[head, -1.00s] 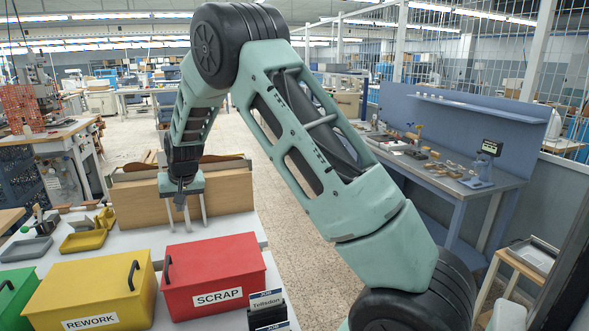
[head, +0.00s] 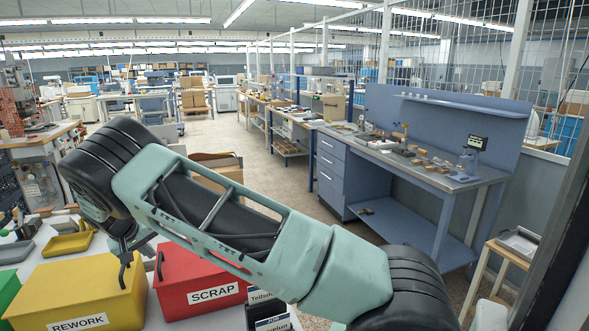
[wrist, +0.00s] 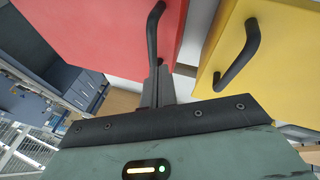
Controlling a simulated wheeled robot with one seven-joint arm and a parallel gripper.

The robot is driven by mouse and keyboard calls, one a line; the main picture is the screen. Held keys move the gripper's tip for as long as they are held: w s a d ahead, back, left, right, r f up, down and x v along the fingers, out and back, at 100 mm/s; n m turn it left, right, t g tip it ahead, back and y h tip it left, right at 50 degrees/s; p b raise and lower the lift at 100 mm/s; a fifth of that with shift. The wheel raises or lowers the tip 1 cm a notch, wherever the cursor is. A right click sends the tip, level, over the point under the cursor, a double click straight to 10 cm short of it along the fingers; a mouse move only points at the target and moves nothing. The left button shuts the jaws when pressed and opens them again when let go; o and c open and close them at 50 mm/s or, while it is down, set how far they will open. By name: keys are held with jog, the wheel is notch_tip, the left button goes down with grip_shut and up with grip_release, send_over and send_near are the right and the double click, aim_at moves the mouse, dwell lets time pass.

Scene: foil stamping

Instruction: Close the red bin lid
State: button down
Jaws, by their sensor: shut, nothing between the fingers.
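The red bin (head: 185,300) bears a SCRAP label. Its lid (head: 178,259) looks flat and down on the bin, though my arm hides part of the top and back edge. Its dark handle (head: 160,266) is at the left side of the lid, and shows in the wrist view (wrist: 152,35) too. In the wrist view my gripper (wrist: 160,70) is shut and empty, its fingers beside the near end of the red lid's handle. I cannot tell whether they touch it. In the head view my arm hides much of the gripper.
The yellow REWORK bin (head: 85,285) stands just left of the red one, its handle (wrist: 240,55) near my fingers. A green bin (head: 8,289) is farther left. Dark label holders (head: 270,315) stand right of the red bin. Yellow trays (head: 68,242) lie behind.

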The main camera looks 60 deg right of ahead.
jog(key=shift+w+a+f+b, duration=0.1)
jog(key=shift+f+b, duration=0.25)
jog(key=shift+f, duration=0.35)
jog(key=shift+w+a+f+b, duration=0.1)
jog(key=shift+f+b, duration=0.2)
jog(key=shift+f, duration=0.35)
jog(key=shift+r, duration=0.1)
